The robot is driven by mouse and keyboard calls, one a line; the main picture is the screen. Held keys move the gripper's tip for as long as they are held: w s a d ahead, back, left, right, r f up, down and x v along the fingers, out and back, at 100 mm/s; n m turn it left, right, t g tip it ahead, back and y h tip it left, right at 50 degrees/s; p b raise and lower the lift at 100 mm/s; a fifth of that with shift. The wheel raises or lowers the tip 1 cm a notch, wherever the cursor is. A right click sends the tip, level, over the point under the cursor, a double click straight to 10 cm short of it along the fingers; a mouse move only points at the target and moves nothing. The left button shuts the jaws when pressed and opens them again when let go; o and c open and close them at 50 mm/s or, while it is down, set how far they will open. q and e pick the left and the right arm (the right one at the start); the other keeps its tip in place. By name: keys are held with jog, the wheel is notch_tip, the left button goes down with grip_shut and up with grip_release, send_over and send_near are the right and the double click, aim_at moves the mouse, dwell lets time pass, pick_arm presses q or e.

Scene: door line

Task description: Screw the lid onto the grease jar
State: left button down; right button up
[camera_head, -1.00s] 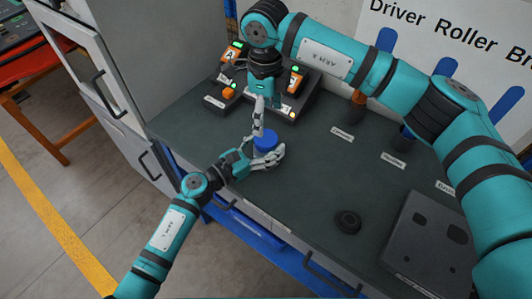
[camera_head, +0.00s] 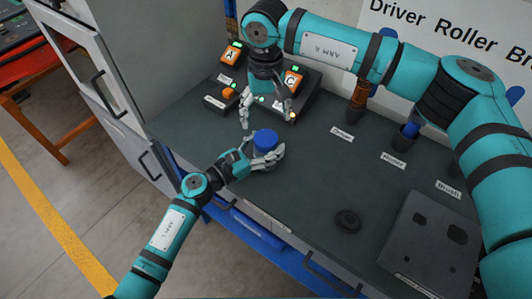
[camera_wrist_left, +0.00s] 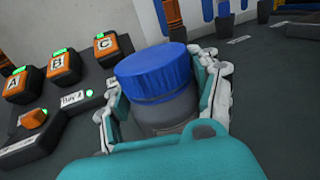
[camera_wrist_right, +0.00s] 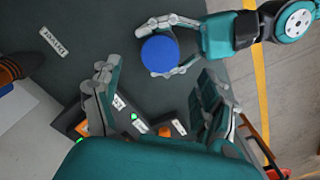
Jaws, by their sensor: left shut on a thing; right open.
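The grease jar is a grey cylinder (camera_wrist_left: 168,114) standing upright on the dark bench. Its blue lid (camera_head: 265,138) sits on top and looks level in the left wrist view (camera_wrist_left: 155,70); how tightly it is screwed I cannot tell. My left gripper (camera_head: 260,154) is shut around the jar body, its fingers on both sides below the lid. My right gripper (camera_head: 267,117) is open and empty, with its fingers spread, just behind and above the lid and apart from it. In the right wrist view the lid (camera_wrist_right: 160,55) shows beyond the open fingers.
Orange button boxes (camera_head: 293,78) labelled with letters stand close behind the jar. A black round part (camera_head: 347,220) and a grey box (camera_head: 430,245) are on the right. The bench's middle is clear.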

aim_at(266, 137)
jog(key=shift+f, duration=0.1)
dwell(0.3)
jog(key=shift+f, duration=3.95)
jog(key=c, duration=1.2)
jog(key=o, duration=1.2)
jog(key=shift+o, duration=0.2)
jog(key=shift+r, duration=0.1)
jog(key=shift+r, duration=2.2)
jog(key=shift+c, duration=0.2)
